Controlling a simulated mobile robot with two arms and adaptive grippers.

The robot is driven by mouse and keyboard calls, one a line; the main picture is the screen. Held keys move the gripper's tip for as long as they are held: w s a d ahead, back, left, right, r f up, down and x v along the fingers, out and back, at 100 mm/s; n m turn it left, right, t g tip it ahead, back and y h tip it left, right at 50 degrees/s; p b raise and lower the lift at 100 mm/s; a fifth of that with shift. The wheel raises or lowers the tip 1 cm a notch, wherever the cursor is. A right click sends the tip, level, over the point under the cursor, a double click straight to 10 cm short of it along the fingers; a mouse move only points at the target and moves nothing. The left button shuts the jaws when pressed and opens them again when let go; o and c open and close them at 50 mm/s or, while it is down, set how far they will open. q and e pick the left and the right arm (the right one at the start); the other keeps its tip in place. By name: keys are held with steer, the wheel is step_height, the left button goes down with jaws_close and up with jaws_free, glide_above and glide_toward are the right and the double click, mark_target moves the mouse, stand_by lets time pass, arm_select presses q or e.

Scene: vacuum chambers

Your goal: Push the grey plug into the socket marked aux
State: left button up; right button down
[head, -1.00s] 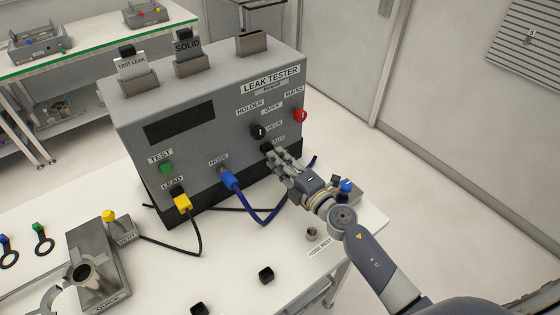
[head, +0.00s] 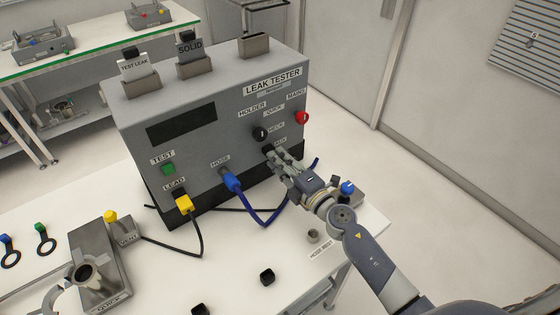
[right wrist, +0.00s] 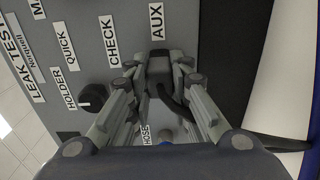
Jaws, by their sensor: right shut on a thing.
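The leak tester (head: 215,115) is a grey box on the white table. Its AUX label (head: 280,142) is low on the right of the front face. My right gripper (head: 270,153) is at the panel just below that label. In the right wrist view, the right gripper (right wrist: 157,72) is shut on the dark grey plug (right wrist: 158,66), with a black cable (right wrist: 172,100) behind it. The plug is right by the AUX label (right wrist: 156,21), close against the panel. The socket is hidden behind it, so I cannot tell how deep it sits. My left gripper is not in view.
A blue hose (head: 262,217) loops out just left of my right gripper. A yellow lead plug (head: 184,203) is further left. A black selector knob (head: 260,134) and a red knob (head: 301,118) are above the gripper. A hose rest (head: 313,236) stands nearby on the table.

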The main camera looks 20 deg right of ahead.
steer(key=shift+w+r, duration=0.1)
steer(key=shift+w, duration=0.05)
steer(key=c, duration=1.4)
jaws_free()
steer(key=shift+c, duration=0.2)
steer(key=shift+o, duration=0.4)
steer(key=shift+w+a, duration=0.1)
steer(key=v, duration=0.7)
